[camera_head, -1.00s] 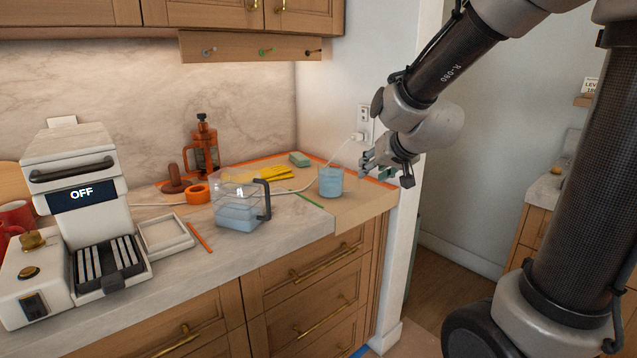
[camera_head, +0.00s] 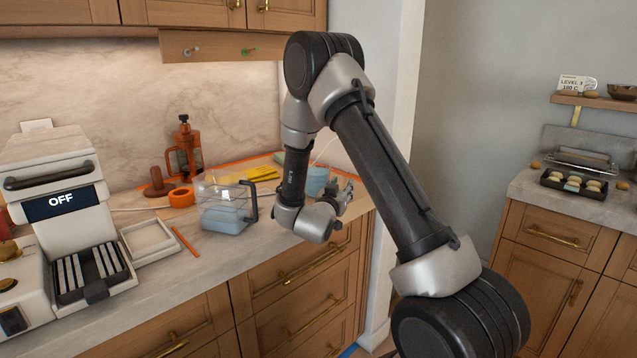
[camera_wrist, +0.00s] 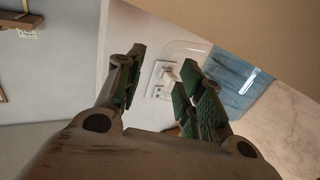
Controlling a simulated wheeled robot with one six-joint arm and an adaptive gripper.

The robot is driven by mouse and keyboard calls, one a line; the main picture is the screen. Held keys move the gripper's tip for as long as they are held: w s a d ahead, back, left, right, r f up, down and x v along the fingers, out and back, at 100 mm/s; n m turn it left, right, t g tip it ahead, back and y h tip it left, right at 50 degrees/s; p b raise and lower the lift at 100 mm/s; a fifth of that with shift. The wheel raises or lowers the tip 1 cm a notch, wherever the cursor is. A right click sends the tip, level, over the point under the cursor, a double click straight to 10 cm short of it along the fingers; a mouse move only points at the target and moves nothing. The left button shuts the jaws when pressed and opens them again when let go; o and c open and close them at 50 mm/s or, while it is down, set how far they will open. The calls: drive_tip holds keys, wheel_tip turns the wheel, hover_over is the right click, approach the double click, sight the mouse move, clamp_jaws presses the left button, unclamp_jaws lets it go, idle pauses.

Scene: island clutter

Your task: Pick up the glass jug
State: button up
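A clear boxy jug (camera_head: 228,207) with a dark handle on its right side and pale blue contents stands on the counter, left of my arm. A second, rounder clear vessel with blue contents (camera_head: 317,180) stands farther right, partly hidden by my arm; no handle shows on it. My gripper (camera_head: 343,193) is at the counter's right end, close to this round vessel and right of the handled jug. In the wrist view my gripper (camera_wrist: 165,88) is open with nothing held. A clear vessel with blue contents (camera_wrist: 238,78) appears beyond the right finger; contact cannot be told.
A white machine marked OFF (camera_head: 62,200) and a shallow tray (camera_head: 149,240) stand left. An orange tape roll (camera_head: 181,197), a French press (camera_head: 185,148) and yellow cloth (camera_head: 262,173) are behind the handled jug. A wall outlet (camera_wrist: 162,79) is near my fingers.

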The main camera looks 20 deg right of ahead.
sight(344, 183)
drive_tip(key=x, duration=0.4)
drive_tip(key=shift+w+d, duration=0.1)
drive_tip(key=shift+w, duration=0.2)
clamp_jaws()
drive_tip(key=shift+r, duration=0.1)
